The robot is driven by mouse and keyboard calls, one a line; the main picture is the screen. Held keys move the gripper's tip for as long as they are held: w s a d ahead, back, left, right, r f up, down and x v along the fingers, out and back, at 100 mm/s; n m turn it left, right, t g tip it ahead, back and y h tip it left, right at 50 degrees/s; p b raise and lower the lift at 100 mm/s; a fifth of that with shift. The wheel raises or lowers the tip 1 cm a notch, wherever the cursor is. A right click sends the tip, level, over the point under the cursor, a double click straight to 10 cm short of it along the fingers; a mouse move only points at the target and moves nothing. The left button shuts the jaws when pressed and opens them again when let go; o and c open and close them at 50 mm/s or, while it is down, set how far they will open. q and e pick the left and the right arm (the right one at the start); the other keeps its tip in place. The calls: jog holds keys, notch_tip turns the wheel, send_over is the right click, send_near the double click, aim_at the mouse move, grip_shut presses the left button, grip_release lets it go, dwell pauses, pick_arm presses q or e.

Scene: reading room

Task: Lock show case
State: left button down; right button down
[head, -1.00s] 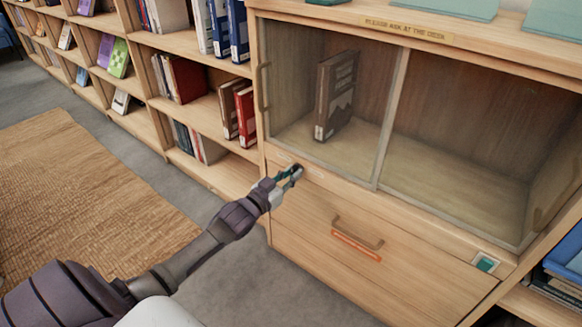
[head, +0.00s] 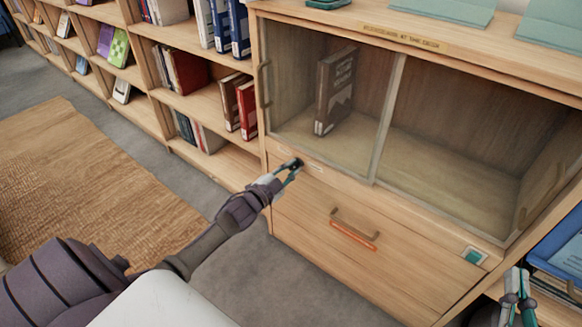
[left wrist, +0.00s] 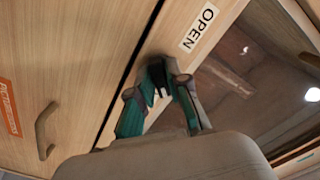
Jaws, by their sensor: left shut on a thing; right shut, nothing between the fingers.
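The show case (head: 382,120) has two glass panes with upright handles, and both panes cover its front. A dark upright book (head: 335,92) stands inside at the left. My left gripper (head: 296,163) is at the wooden rail under the left pane, shut on a small dark piece. In the left wrist view, its fingers (left wrist: 160,90) close around this dark piece (left wrist: 156,73), beside a white label reading OPEN (left wrist: 199,28). The fingers partly hide the piece. My right gripper (head: 518,284) is shut and empty at the lower right, in front of the case's right end.
A drawer (head: 300,212) with a handle (head: 355,228) and orange label lies below the rail. A teal square in a pale frame (head: 474,256) sits at the rail's right end. Bookshelves (head: 205,105) stand to the left. A blue tray (head: 562,240) is at the right.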

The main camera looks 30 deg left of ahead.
jog(key=shift+f, duration=0.35)
pick_arm(q)
jog(key=c, duration=1.2)
grip_release()
jog(key=s, duration=1.2)
jog(key=shift+a, duration=0.4)
